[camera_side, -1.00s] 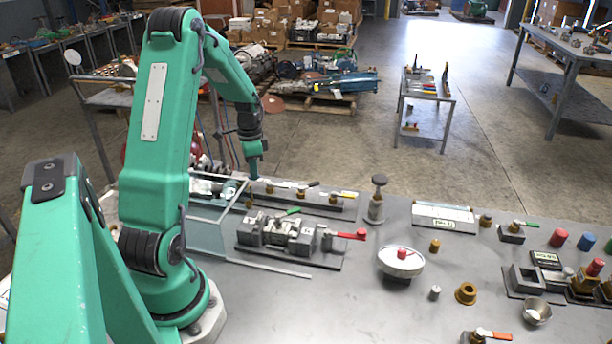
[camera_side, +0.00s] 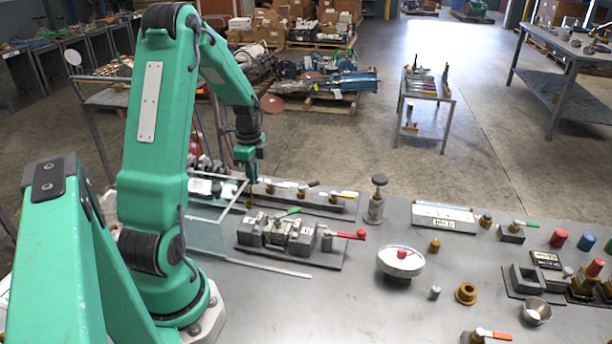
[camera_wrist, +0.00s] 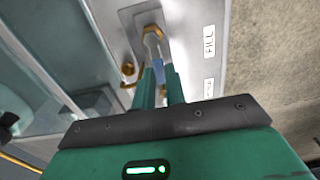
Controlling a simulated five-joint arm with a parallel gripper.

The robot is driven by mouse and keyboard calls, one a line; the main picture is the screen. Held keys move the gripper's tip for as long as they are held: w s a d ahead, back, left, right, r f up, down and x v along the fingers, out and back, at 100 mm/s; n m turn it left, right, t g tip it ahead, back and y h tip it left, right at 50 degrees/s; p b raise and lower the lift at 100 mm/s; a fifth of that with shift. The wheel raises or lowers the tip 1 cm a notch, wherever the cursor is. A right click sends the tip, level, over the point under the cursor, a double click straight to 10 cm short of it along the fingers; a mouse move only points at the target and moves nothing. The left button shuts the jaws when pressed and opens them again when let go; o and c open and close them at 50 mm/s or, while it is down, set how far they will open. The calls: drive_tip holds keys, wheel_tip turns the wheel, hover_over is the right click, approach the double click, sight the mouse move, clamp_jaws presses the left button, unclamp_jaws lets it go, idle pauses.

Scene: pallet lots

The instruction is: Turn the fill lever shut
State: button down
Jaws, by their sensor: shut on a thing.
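The fill lever's blue handle (camera_wrist: 158,68) shows in the wrist view. It runs from a brass valve (camera_wrist: 152,32) down toward my gripper (camera_wrist: 159,72), beside the plate labelled FILL (camera_wrist: 209,41). My gripper's two green fingers are shut on the handle, one on each side; they hide its lower part. In the side view my gripper (camera_side: 250,178) points down at the left end of the valve row, just behind the clear tank (camera_side: 207,236). The lever is too small and covered there to tell its angle.
The clear tank's edge is close to my gripper in both views. A valve block with a red lever (camera_side: 352,235) sits in front.

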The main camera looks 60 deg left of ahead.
drive_tip(key=c, duration=1.5)
unclamp_jaws()
drive_tip(key=shift+o, duration=0.2)
drive_tip(key=shift+n, duration=0.3)
